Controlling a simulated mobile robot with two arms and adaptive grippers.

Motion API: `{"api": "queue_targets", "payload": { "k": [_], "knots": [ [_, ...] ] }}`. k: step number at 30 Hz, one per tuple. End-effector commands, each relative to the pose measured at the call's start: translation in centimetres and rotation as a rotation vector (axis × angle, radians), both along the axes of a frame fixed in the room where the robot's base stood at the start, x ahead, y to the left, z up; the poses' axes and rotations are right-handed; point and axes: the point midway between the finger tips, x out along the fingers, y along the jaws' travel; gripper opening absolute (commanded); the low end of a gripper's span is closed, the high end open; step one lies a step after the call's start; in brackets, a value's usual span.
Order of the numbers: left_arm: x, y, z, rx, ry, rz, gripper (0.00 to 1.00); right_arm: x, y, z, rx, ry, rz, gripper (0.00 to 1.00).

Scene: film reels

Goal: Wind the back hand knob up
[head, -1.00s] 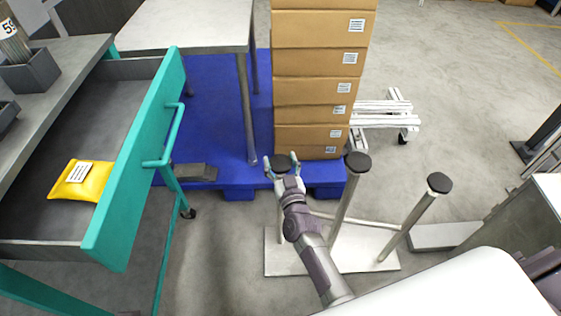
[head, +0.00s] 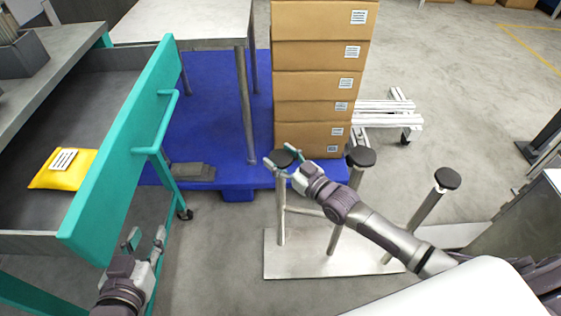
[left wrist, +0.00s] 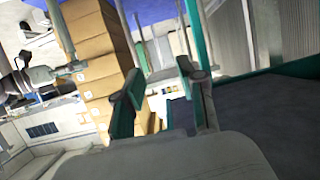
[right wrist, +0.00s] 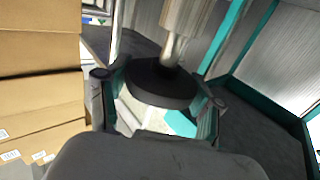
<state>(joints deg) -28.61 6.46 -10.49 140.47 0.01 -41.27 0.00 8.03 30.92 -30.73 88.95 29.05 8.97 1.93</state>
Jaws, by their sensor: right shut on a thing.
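Three metal posts topped with round black knobs rise from a pale base plate (head: 310,266) in the head view. My right gripper (head: 283,161) is shut on the leftmost black knob (head: 283,158), with its fingers on either side of it. The right wrist view shows this knob (right wrist: 158,84) between the fingers, with a metal post against it. The middle knob (head: 361,156) and right knob (head: 447,178) stand free. I cannot tell which knob is meant by "back". My left gripper (head: 145,242) is open and empty near the teal drawer front.
A stack of cardboard boxes (head: 315,85) stands on a blue pallet (head: 215,125) behind the knobs. The open teal drawer (head: 120,150) at left holds a yellow packet (head: 62,168). A white wheeled frame (head: 388,115) is behind right. Open floor lies at upper right.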

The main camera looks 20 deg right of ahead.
Motion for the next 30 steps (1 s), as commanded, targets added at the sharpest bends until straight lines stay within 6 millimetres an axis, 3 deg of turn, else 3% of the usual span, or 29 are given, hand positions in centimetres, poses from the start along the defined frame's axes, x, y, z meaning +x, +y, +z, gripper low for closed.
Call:
{"api": "queue_targets", "payload": {
  "k": [6,13,19,30],
  "knots": [
    [1.7,-1.3,5.0,-0.078,-0.312,-0.02,0.4,0.0,-0.1,-0.5,-0.007,0.003,0.072,0.31],
    [1.7,-1.7,8.6,-0.128,-0.51,-0.031,0.4,-0.1,-0.1,-0.4,-0.004,0.004,0.114,0.31],
    [1.5,-1.9,9.8,-0.145,-0.573,-0.035,0.4,-0.1,0.0,-0.4,-0.003,0.008,0.128,0.31],
    [1.5,-1.9,9.9,-0.147,-0.579,-0.035,0.4,-0.1,0.0,-0.4,-0.003,0.008,0.129,0.31]
  ]
}}
